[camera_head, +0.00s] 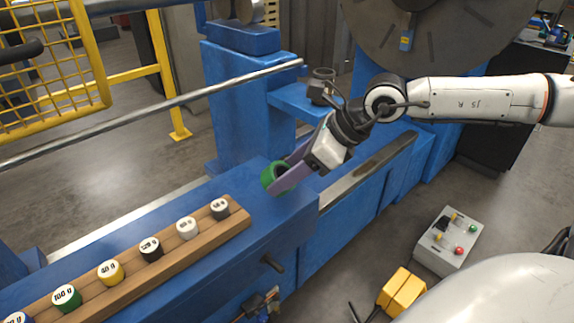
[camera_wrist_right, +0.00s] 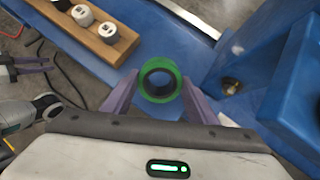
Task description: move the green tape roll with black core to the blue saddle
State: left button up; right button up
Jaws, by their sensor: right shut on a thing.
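The green tape roll with black core (camera_head: 268,178) is at the tips of my right gripper (camera_head: 280,180), whose purple fingers are shut on it. In the right wrist view the green ring (camera_wrist_right: 160,98) sits between the two fingers, with its dark core facing the camera. It is over the blue bed's top (camera_head: 285,207); I cannot tell whether it touches it. Blue machine parts stand behind, including an upright block (camera_head: 245,100) and a bracket (camera_head: 298,103); which is the saddle is unclear. My left gripper (camera_wrist_right: 32,66) seems to show at the wrist view's left edge, its opening unclear.
A wooden rack (camera_head: 140,265) with several labelled weights lies left of the roll. A metal rail (camera_head: 370,165) runs right of it. A long bar (camera_head: 150,112) crosses at left. A grey control box (camera_head: 448,240) and a yellow pedal (camera_head: 400,291) are at lower right.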

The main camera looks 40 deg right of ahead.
jog(key=shift+f, duration=0.45)
jog(key=o, duration=1.1)
jog(key=shift+c, duration=0.2)
notch_tip(320, 180, up, 8)
jog(key=p, duration=0.4)
